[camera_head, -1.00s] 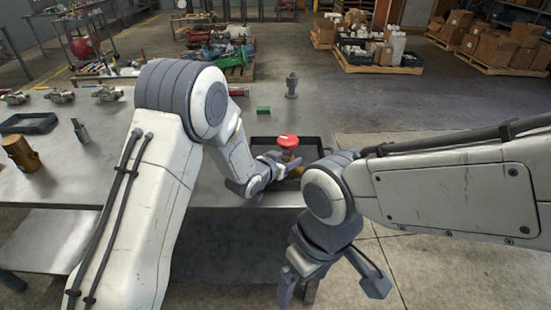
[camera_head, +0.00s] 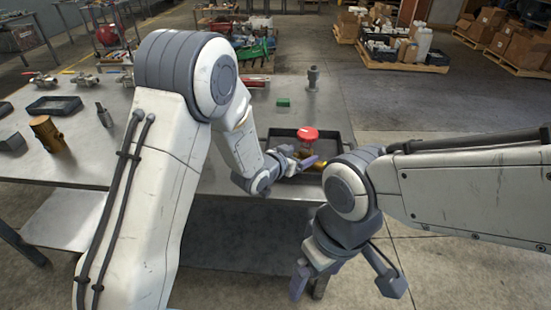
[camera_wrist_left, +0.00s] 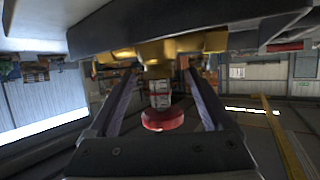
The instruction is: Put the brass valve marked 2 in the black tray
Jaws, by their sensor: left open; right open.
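The brass valve (camera_head: 307,145) with a red handwheel stands in the black tray (camera_head: 349,146) at the table's front edge. The wrist view shows its brass body (camera_wrist_left: 157,52), a pale collar with a red line, and the red wheel (camera_wrist_left: 162,120), all upside down. No number is readable. My left gripper (camera_head: 303,163) is open, its fingers on either side of the valve's neck, with gaps visible in the wrist view (camera_wrist_left: 160,95). It hides part of the valve and tray. My right gripper (camera_head: 345,282) is open and empty, low in front of the table's edge.
A smaller dark tray (camera_head: 54,107) lies at the left, near a brown-gold cylinder (camera_head: 48,135) and a grey block (camera_head: 11,141). Other valves (camera_head: 82,80) stand behind. A green block (camera_head: 284,102) and grey fitting (camera_head: 313,78) sit beyond the black tray. The table between is mostly clear.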

